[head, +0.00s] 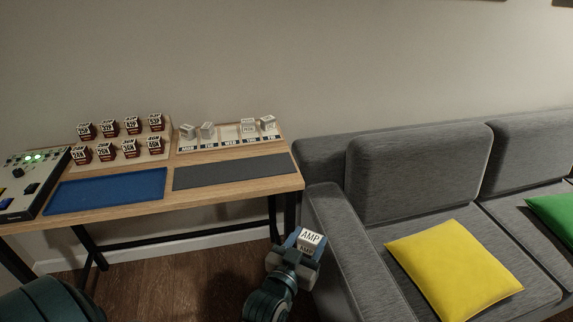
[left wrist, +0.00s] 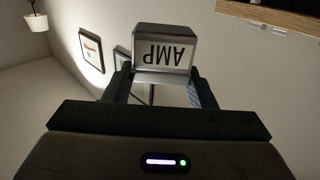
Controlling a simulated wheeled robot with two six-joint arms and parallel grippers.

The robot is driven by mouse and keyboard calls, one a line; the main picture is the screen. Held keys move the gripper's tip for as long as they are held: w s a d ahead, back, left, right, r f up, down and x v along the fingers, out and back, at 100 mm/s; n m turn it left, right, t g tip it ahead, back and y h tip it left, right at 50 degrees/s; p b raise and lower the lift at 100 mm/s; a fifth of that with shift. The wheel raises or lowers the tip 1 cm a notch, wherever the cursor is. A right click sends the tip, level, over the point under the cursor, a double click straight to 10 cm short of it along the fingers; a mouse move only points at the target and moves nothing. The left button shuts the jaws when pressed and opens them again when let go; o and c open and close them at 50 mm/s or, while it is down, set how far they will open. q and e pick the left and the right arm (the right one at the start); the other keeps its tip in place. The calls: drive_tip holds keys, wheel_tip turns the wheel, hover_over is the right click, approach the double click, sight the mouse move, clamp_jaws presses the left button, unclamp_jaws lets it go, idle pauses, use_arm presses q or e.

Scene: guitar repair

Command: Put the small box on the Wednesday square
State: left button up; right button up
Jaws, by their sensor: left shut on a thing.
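The small box is a white and grey box marked AMP (head: 311,238), held in front of the table's right end. My left gripper (head: 294,255) is shut on it. In the left wrist view the AMP box (left wrist: 163,50) sits between the two fingers (left wrist: 160,88), its lettering upside down. The Wednesday square (head: 229,133) is the bare middle square of the pale day board (head: 229,145) at the back of the table. Small pale boxes stand on the squares to its left and right. My right gripper is not in view.
The wooden table (head: 140,207) also bears a blue mat (head: 108,191), a dark grey mat (head: 234,172), several dark red and white boxes (head: 129,149) and a control panel (head: 30,180) with green lights. A grey sofa (head: 420,175) with a yellow cushion (head: 452,270) stands right of the table.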

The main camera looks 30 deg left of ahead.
use_arm(q)
drive_tip(key=w+a+r+n+g+y+b, duration=0.1)
drive_tip(key=w+a+n+g+y+b, duration=0.2)
drive_tip(key=w+a+y, duration=0.7)
drive_tip(key=w+a+n+b, duration=0.2)
drive_tip(key=w+n, duration=0.1)
drive_tip(key=n, duration=0.1)
drive_tip(key=shift+a+r+g+b, duration=0.15)
drive_tip(key=shift+a+g+b, duration=0.2)
drive_tip(key=shift+g+b, duration=0.05)
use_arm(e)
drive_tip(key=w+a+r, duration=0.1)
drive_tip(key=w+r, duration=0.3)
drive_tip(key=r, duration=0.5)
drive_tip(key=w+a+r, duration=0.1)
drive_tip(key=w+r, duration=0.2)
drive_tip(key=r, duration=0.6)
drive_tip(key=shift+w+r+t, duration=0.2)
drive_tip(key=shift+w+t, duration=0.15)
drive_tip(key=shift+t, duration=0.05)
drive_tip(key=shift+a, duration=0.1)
